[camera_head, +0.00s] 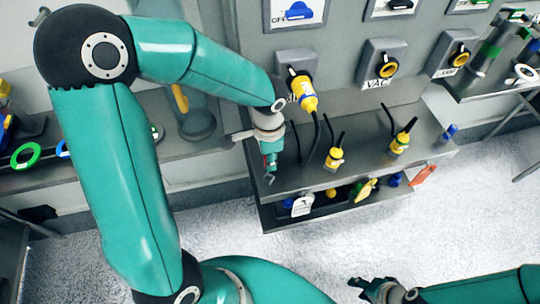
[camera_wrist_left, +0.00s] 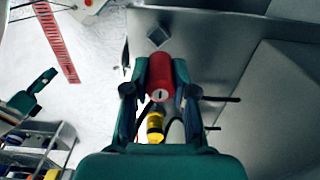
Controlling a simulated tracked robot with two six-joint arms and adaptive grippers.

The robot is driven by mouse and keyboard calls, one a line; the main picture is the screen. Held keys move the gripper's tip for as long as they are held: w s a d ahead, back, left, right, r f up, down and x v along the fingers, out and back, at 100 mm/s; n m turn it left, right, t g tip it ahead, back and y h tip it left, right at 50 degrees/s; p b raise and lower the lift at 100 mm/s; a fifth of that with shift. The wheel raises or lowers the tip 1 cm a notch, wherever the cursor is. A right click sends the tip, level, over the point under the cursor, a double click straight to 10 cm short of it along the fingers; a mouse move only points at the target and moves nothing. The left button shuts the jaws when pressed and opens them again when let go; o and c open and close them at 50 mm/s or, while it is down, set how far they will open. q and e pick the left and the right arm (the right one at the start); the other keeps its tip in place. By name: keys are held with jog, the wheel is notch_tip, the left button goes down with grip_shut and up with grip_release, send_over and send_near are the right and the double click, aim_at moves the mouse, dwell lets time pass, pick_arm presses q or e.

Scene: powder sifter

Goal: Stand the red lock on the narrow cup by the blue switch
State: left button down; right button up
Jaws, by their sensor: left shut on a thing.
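My left gripper (camera_head: 270,160) is shut on the red lock. It holds the lock over the left front part of the grey shelf (camera_head: 370,165). In the left wrist view the red lock (camera_wrist_left: 160,77) is between the fingertips (camera_wrist_left: 160,92), its keyhole end towards the camera. Its grey shackle (camera_wrist_left: 158,38) points away from the gripper. In the head view the lock is mostly covered by the fingers. The blue switch (camera_head: 298,11) is on the upper panel. I cannot make out the narrow cup. My right gripper (camera_head: 362,288) is empty and looks open, low at the right.
Yellow locks stand on the shelf (camera_head: 334,158) and (camera_head: 400,142), with black rods near them. The floor in front is clear.

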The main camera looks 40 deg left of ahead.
pick_arm(q)
jog(key=shift+f+b, duration=1.3)
jog(key=shift+f, duration=0.55)
jog(key=shift+f+b, duration=0.45)
jog(key=shift+s, duration=0.1)
jog(key=shift+f+b, duration=0.7)
jog(key=shift+b, duration=0.2)
jog(key=c, duration=0.9)
grip_release()
jog(key=shift+o, duration=0.2)
jog(key=shift+r, duration=0.1)
